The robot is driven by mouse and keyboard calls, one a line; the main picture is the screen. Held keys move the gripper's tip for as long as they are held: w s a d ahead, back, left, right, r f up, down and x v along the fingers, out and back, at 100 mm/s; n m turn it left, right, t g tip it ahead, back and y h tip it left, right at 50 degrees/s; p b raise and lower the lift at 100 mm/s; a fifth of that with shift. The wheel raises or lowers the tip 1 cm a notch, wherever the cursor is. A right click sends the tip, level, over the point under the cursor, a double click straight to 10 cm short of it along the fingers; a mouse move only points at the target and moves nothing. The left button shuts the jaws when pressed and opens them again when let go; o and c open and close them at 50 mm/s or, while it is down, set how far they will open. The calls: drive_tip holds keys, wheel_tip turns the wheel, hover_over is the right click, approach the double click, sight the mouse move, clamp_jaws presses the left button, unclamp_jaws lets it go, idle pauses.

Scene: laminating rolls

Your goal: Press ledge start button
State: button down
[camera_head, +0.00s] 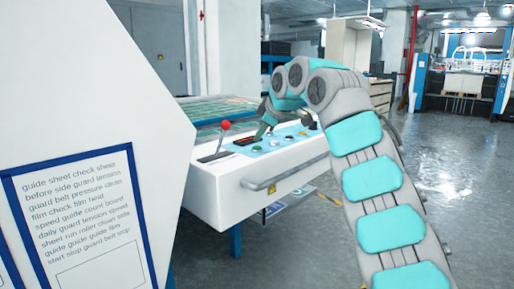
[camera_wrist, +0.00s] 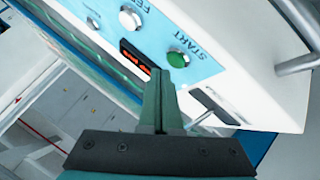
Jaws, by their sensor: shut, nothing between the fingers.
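The start button (camera_wrist: 178,59) is a round green button with a pale rim, on a light blue panel strip with the word START beside it. In the head view a small greenish button (camera_head: 258,147) on the panel looks like the same one. My gripper (camera_wrist: 160,73) is shut and empty. Its fingertips are just beside the button in the wrist view, over the panel's edge near a red display. I cannot tell whether they touch anything. In the head view my gripper (camera_head: 262,132) reaches down over the panel from the right.
A white button (camera_wrist: 130,19) marked FEED sits beyond the red display (camera_wrist: 138,56). A red-knobbed lever (camera_head: 225,126) stands left of the panel. A grey handle bar (camera_head: 270,184) runs along the ledge's front. A large white cabinet (camera_head: 100,110) fills the left; open floor lies right.

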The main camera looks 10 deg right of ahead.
idle(0.7)
drive_tip(key=shift+f+b, duration=0.45)
drive_tip(key=shift+b, duration=0.2)
